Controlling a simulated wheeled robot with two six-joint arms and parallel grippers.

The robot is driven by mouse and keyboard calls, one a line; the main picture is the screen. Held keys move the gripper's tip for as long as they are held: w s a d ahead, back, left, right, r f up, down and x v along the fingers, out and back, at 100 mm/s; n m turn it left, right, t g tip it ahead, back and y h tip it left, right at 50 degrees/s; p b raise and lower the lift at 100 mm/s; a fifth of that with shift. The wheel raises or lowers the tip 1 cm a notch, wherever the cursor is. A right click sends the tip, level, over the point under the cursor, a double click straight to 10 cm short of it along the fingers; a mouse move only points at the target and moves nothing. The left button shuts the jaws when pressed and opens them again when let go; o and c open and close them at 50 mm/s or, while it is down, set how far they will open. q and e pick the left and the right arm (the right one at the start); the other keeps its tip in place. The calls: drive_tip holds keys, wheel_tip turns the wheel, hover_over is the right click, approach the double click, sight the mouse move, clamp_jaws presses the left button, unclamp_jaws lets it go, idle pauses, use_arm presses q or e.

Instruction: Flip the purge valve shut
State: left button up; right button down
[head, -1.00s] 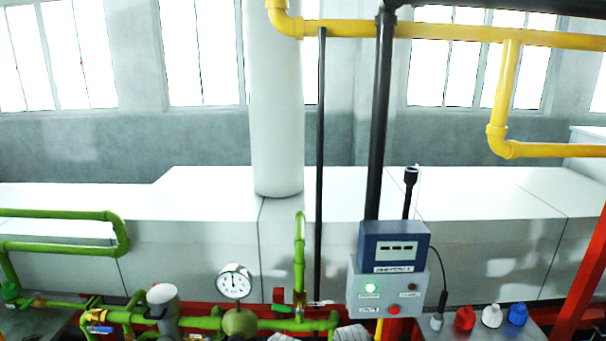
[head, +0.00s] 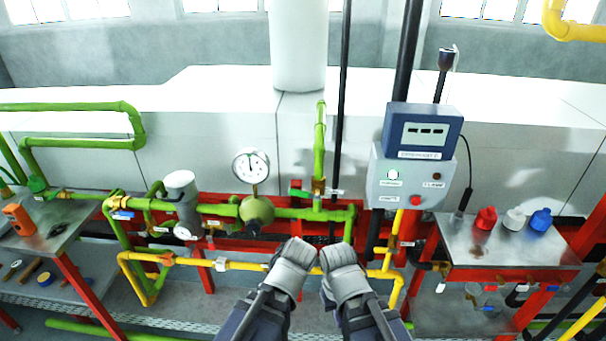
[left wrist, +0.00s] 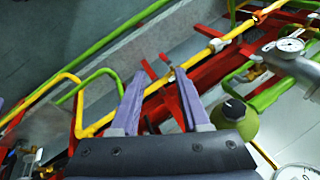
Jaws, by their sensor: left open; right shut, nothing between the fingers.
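No valve's label is legible, so I cannot tell which is the purge valve. A valve with a blue handle (head: 123,215) sits on the green pipe at left. My left gripper (head: 292,256) is low in the middle of the head view, below the green pipe; in the left wrist view its two fingers (left wrist: 160,80) are apart and empty. My right gripper (head: 340,258) is beside it, shut and empty, its fingertips mostly hidden. Both are apart from these handles.
A pressure gauge (head: 251,166) stands above a green round body (head: 257,212). A yellow pipe (head: 230,265) runs low behind my grippers. A grey control box (head: 412,180) with a green light stands right. Metal tables (head: 480,250) flank both sides.

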sight(299, 192)
use_arm(q)
drive_tip(key=shift+o, duration=0.6)
drive_tip(key=w+a+r+m+t+y+b, duration=0.1)
drive_tip(key=w+a+t, duration=0.1)
drive_tip(key=w, duration=0.3)
drive_tip(key=shift+w+a+t, duration=0.3)
drive_tip(key=shift+t, duration=0.2)
drive_tip(key=w+a+r+m+t+y+b, duration=0.1)
drive_tip(key=w+r+m+t+b, duration=0.2)
drive_tip(key=w+r+m+t, duration=0.25)
drive_tip(key=w+d+r+m+t+h, duration=0.1)
drive_tip(key=w+d+r+m+t, duration=0.1)
drive_tip(key=m, duration=0.1)
drive_tip(key=w+d+r+m+t+h+b, duration=0.1)
drive_tip(key=w+d+r+m+h, duration=0.1)
drive_tip(key=w+d+r+m+t+h+b, duration=0.1)
drive_tip(key=w+d+r+m+t, duration=0.1)
drive_tip(key=m, duration=0.1)
drive_tip(key=shift+w+d+r+m+t+h, duration=0.1)
drive_tip(key=shift+w+d+m+t+h, duration=0.1)
drive_tip(key=shift+d+m+t+h, duration=0.15)
drive_tip(key=shift+d+r+m+h, duration=0.1)
drive_tip(key=shift+d+m+h, duration=0.15)
drive_tip(key=shift+m, duration=0.15)
drive_tip(key=shift+w, duration=4)
use_arm(e)
wheel_tip(299, 192, down, 7)
